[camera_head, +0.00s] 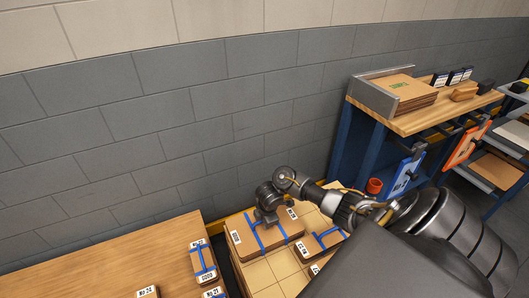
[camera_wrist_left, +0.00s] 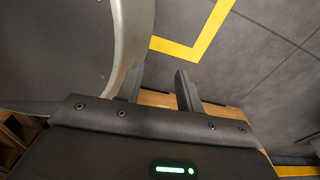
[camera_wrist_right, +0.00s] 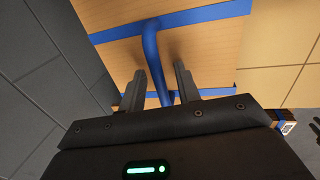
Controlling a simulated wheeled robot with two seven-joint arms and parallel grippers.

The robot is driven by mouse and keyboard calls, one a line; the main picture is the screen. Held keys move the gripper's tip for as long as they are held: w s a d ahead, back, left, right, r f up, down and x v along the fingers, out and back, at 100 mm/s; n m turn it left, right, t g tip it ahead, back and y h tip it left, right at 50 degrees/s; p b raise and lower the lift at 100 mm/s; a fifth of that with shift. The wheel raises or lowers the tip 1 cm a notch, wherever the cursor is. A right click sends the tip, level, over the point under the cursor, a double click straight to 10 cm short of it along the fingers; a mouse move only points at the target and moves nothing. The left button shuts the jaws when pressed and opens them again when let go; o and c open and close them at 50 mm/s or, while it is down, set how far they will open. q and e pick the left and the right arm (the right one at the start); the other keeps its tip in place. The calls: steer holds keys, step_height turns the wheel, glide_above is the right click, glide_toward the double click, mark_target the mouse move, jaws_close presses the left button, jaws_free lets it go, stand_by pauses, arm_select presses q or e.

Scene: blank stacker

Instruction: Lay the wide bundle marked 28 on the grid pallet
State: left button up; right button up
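A wide tan bundle (camera_head: 262,238) with blue straps lies on the grid pallet (camera_head: 283,268). Its end label is too small to read surely. My right gripper (camera_head: 266,213) is down at the top of this bundle; its fingertips are unclear in the head view. In the right wrist view, the open fingers (camera_wrist_right: 162,72) stand on either side of the bundle's raised blue strap handle (camera_wrist_right: 152,48), with a gap still showing. My left gripper (camera_wrist_left: 160,80) is open and empty, and outside the head view.
Another blue-strapped bundle (camera_head: 318,243) lies right of the wide one on the pallet. Smaller labelled bundles (camera_head: 203,262) stand on the wooden table (camera_head: 165,258) at left. A workbench (camera_head: 430,118) with a sheet stack is at right. A grey wall runs behind.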

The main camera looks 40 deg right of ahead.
step_height(320, 180, up, 12)
steer(key=s+p, duration=0.2)
steer(key=p, duration=0.5)
steer(key=shift+a, duration=0.35)
steer(key=shift+s+f, duration=0.1)
